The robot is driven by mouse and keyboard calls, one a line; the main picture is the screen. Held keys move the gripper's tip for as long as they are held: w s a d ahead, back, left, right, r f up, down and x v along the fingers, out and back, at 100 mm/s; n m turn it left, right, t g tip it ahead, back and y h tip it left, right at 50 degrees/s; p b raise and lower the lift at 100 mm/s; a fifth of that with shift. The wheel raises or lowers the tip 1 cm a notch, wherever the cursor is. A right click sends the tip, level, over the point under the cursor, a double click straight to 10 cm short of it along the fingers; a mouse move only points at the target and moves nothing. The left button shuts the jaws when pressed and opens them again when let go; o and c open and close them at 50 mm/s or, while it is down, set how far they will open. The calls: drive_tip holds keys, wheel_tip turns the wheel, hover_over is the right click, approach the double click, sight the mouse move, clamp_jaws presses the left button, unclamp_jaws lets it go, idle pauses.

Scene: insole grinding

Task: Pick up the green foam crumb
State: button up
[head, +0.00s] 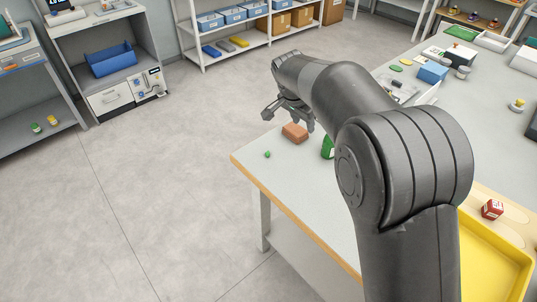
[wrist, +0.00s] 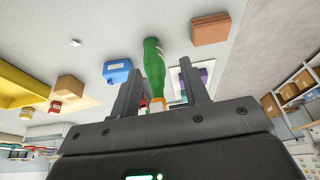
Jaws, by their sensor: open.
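The green foam crumb (head: 267,154) is a small green lump on the grey table top, near its left corner in the head view. My gripper (head: 283,112) is above that end of the table, up and slightly right of the crumb in the picture, and apart from it. In the wrist view my gripper's two fingers (wrist: 160,68) are spread with nothing held between them. A green bottle-like object (wrist: 154,62) shows beyond the gap. I cannot make out the crumb in the wrist view.
A reddish-brown block (head: 295,132) lies right of the crumb; it also shows in the wrist view (wrist: 212,28). The green object (head: 328,147) is partly hidden by my arm. A yellow tray (head: 500,262) is at the lower right. The table's wooden edge (head: 290,210) runs close to the crumb.

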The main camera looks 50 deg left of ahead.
approach(267, 153)
drive_tip(key=f, duration=0.1)
drive_tip(key=w+f, duration=0.1)
drive_tip(key=shift+d+f+t, duration=0.2)
drive_tip(key=shift+f+t, duration=0.1)
drive_tip(key=shift+f, duration=0.1)
drive_tip(key=x, duration=0.5)
drive_tip(key=shift+s+a+f, duration=0.1)
drive_tip(key=shift+s+a, duration=0.05)
drive_tip(key=shift+a, duration=0.1)
drive_tip(key=shift+c, duration=0.3)
clamp_jaws()
